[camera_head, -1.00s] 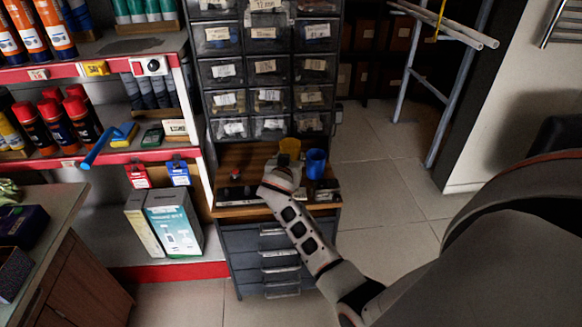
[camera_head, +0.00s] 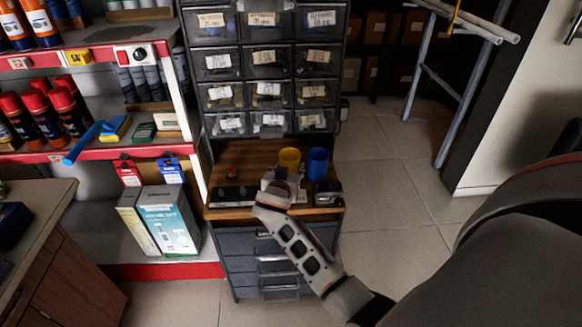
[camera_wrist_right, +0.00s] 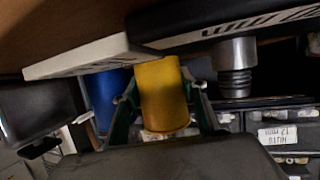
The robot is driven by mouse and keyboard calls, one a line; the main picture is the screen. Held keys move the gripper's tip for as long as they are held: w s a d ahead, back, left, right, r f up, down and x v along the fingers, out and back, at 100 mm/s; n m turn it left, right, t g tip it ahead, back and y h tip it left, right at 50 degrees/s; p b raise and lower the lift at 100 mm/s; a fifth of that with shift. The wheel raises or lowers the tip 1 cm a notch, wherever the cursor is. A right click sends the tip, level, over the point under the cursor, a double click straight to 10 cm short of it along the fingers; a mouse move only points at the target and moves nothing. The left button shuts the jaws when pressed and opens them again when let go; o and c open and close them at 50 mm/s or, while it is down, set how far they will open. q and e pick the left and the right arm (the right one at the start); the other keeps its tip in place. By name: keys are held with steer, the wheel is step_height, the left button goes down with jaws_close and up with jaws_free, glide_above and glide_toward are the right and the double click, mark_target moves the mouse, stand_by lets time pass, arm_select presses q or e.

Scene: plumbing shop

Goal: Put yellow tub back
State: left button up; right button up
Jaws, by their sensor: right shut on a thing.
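The yellow tub (camera_head: 290,158) is at the wooden top of the drawer cabinet, just left of the blue tub (camera_head: 318,164). My right gripper (camera_head: 282,177) reaches it from the front and hides its lower part. In the right wrist view the scene is upside down; the yellow tub (camera_wrist_right: 163,95) sits between the two fingers of my right gripper (camera_wrist_right: 160,104), which are shut on it. The blue tub (camera_wrist_right: 101,98) stands close beside it there. I cannot tell whether the yellow tub touches the wooden top. My left gripper is not in view.
Labelled small-parts drawers (camera_head: 265,90) rise behind the wooden top (camera_head: 235,158). Dark strips with small fittings (camera_head: 232,195) lie along its front edge. A shelf with spray cans and boxes (camera_head: 165,220) stands to the left.

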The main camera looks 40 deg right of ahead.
steer(key=shift+f, duration=0.25)
steer(key=o, duration=0.8)
steer(key=shift+r, duration=0.1)
